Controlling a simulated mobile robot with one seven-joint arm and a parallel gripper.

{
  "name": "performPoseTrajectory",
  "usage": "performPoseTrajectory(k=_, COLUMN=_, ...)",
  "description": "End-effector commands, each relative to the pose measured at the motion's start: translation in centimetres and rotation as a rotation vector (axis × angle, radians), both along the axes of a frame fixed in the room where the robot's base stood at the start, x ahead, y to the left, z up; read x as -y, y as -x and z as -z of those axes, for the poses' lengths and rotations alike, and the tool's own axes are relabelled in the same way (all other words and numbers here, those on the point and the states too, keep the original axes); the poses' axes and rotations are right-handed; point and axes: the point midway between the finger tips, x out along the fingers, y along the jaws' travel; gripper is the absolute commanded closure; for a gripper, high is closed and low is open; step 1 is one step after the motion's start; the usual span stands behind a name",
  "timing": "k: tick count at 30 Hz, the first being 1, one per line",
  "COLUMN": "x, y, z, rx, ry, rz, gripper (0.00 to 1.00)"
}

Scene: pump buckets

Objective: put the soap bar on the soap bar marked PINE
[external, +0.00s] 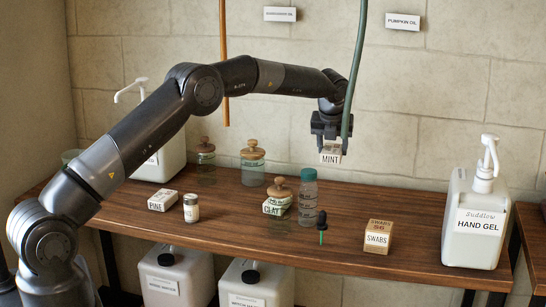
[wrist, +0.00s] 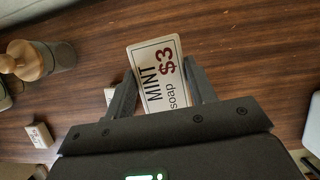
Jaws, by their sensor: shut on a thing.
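My gripper (external: 331,140) is shut on a soap bar marked MINT (external: 330,157) and holds it in the air above the back of the wooden shelf. In the wrist view the MINT soap bar (wrist: 160,75) sits between the two fingers, its printed face with "soap $3" showing. The soap bar marked PINE (external: 162,201) lies on the shelf at the left, well to the left of and below my gripper. Its top looks bare.
A small jar (external: 191,208) stands right beside the PINE soap. A SWABS box (external: 378,238) and HAND GEL pump (external: 473,225) are right. A green hose (external: 356,60) hangs near my gripper.

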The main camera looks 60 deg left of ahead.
Motion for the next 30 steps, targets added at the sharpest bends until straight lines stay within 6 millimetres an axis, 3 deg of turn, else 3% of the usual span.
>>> performPoseTrajectory(k=3, x=-1.2, y=2.0, z=-3.0, rx=0.004, ry=-0.001, rz=0.026, gripper=0.76)
performPoseTrajectory(k=8, x=-1.2, y=4.9, z=-5.7, rx=0.002, ry=0.000, rz=-0.016, gripper=0.76)
performPoseTrajectory(k=22, x=5.2, y=12.8, z=-7.7, rx=0.000, ry=-0.001, rz=-0.617, gripper=0.76)
performPoseTrajectory(k=30, x=9.4, y=15.8, z=-6.6, rx=-0.003, ry=-0.001, rz=-0.961, gripper=0.76)
